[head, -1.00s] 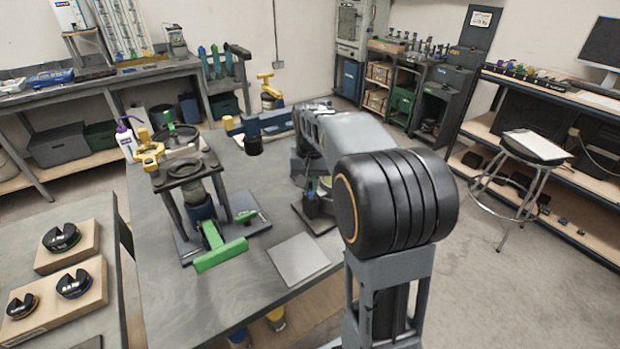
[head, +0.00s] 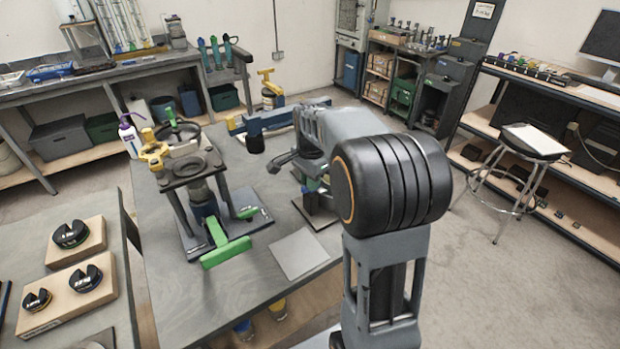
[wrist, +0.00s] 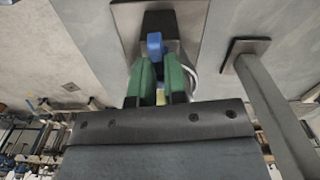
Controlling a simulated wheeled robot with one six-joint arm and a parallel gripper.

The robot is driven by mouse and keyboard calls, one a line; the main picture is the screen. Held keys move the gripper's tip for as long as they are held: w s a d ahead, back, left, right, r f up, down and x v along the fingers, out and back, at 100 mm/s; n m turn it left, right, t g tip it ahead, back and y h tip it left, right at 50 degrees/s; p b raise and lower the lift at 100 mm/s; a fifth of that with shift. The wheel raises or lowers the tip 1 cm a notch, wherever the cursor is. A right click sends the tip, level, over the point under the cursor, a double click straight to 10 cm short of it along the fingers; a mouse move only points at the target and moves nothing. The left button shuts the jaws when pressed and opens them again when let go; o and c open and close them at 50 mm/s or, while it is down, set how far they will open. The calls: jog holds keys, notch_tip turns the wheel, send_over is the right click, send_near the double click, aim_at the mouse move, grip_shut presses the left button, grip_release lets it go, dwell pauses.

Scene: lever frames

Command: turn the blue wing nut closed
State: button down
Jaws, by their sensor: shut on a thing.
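The blue wing nut (wrist: 155,46) shows in the wrist view at the top middle, in front of a dark mount on a grey plate. My gripper (wrist: 157,72) has green fingers that stand on either side of the nut and are shut on it. The near part of the nut is hidden between the fingers. In the head view my arm covers most of the nut's stand, so the nut's angle cannot be told there.
A stand with a green handle (head: 226,252) is left of my arm on the grey table. A flat grey plate (head: 299,254) lies in front. A blue beam (head: 268,121) is behind. In the wrist view a grey post (wrist: 275,110) rises close on the right.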

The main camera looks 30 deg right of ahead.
jog(key=shift+r+m, duration=0.1)
jog(key=shift+m, duration=0.8)
jog(key=c, duration=1.2)
grip_release()
jog(key=shift+o, duration=0.2)
notch_tip(320, 180, up, 14)
jog(key=p, duration=0.1)
